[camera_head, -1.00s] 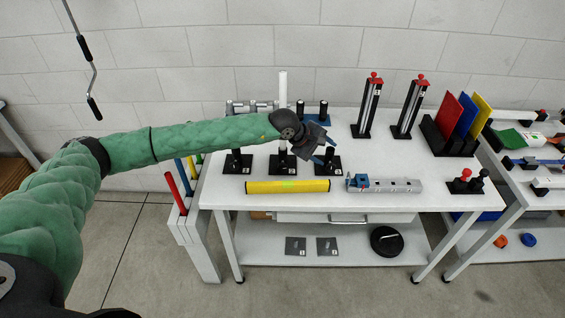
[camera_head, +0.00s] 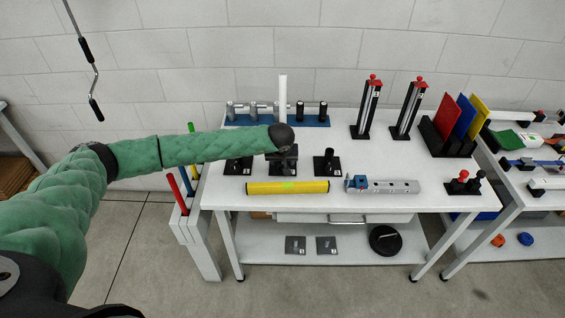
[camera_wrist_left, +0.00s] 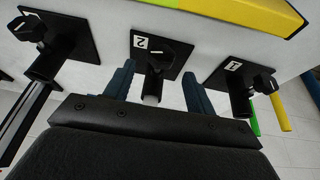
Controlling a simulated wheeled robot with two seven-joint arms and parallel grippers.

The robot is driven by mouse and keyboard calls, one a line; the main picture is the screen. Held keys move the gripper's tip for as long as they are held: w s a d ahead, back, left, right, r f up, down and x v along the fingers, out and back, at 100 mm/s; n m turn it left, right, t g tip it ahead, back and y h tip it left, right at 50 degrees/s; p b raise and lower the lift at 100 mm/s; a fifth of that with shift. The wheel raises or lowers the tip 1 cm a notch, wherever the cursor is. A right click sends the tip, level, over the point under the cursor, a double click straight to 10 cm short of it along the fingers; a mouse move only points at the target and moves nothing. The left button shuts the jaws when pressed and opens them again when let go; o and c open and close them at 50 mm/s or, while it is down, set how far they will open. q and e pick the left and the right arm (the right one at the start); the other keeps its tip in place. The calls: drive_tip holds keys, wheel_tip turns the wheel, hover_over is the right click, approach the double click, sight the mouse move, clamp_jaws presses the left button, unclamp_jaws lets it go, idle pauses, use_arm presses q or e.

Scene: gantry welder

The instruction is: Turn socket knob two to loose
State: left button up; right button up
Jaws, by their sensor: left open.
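Socket two is a black base with a "2" label (camera_wrist_left: 141,42) and a black knob (camera_wrist_left: 158,62) with a white line, in the middle of the left wrist view. My left gripper (camera_wrist_left: 158,80) is open, with one blue-grey finger on each side of the socket's post, apart from the knob as far as I can tell. In the head view my gripper covers most of the middle socket (camera_head: 283,168). A white rod (camera_head: 283,95) stands upright there; its pale end shows between my fingers in the wrist view. My right gripper is not in view.
Socket one (camera_wrist_left: 236,68) and a third socket (camera_head: 327,163) flank it. A yellow bar (camera_head: 288,187) and a grey block (camera_head: 385,186) lie in front. A blue rack (camera_head: 310,120) stands behind. Colored rods (camera_head: 178,187) stand at the table's left.

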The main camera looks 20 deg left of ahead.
sight(282, 165)
use_arm(q)
drive_tip(key=p+x, duration=0.1)
drive_tip(key=x, duration=0.1)
drive_tip(key=shift+w+f, duration=0.15)
drive_tip(key=shift+f, duration=0.2)
drive_tip(key=shift+w+a+f+p, duration=0.1)
drive_tip(key=shift+w+f+p, duration=0.1)
drive_tip(key=shift+f+p, duration=0.25)
drive_tip(key=shift+f, duration=0.15)
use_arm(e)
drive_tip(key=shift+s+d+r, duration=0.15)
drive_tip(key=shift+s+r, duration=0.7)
use_arm(q)
drive_tip(key=c, duration=1)
drive_tip(key=shift+o, duration=0.2)
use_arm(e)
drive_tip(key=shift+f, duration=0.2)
